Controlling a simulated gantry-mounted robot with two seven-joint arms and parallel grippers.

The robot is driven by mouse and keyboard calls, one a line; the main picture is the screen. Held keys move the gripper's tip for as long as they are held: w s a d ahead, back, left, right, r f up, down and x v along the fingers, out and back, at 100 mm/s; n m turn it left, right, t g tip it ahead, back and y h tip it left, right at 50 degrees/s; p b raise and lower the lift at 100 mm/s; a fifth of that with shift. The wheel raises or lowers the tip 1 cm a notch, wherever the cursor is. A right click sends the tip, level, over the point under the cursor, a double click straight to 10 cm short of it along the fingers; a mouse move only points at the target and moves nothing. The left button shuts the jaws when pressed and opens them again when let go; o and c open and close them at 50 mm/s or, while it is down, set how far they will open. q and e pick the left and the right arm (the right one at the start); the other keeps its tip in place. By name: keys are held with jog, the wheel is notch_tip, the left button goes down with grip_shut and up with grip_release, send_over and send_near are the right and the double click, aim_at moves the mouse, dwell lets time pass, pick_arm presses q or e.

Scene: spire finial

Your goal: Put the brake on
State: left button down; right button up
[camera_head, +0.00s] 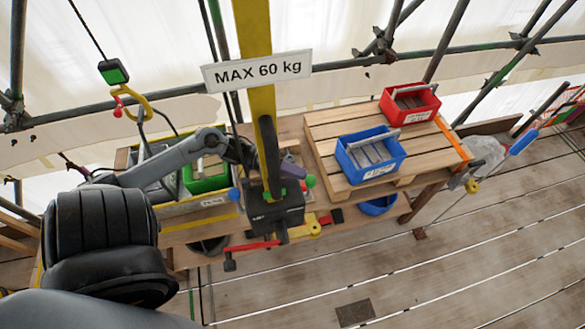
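A dark winch-like box (276,208) sits on the yellow post (255,30) in the middle. A red lever (252,246) sticks out to the left below the box, with a dark piece at its end. A yellow part (303,231) sits at the lower right of the box. Which of these is the brake, I cannot tell for sure. My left gripper (243,155) is at the post, above and left of the box. The post and its dark parts partly hide its fingers, so their opening does not show. My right gripper is not in view.
A blue crate (347,160) and a red crate (386,107) stand on a wooden pallet (325,125) to the right. A green crate (187,181) is at the left. A yellow hook (140,99) hangs at upper left. Plank floor (470,265) is mostly clear at lower right.

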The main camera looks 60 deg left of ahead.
pick_arm(q)
jog(key=shift+a, duration=0.1)
jog(key=shift+w+a, duration=0.1)
jog(key=shift+a, duration=0.25)
jog(key=w+a+b+v, duration=0.1)
jog(key=v, duration=1.1)
jog(key=shift+a+b, duration=0.35)
jog(key=shift+b, duration=0.05)
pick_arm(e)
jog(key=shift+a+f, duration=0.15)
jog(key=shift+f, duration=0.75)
pick_arm(q)
jog(key=shift+w+r, duration=0.1)
jog(key=shift+w, duration=0.05)
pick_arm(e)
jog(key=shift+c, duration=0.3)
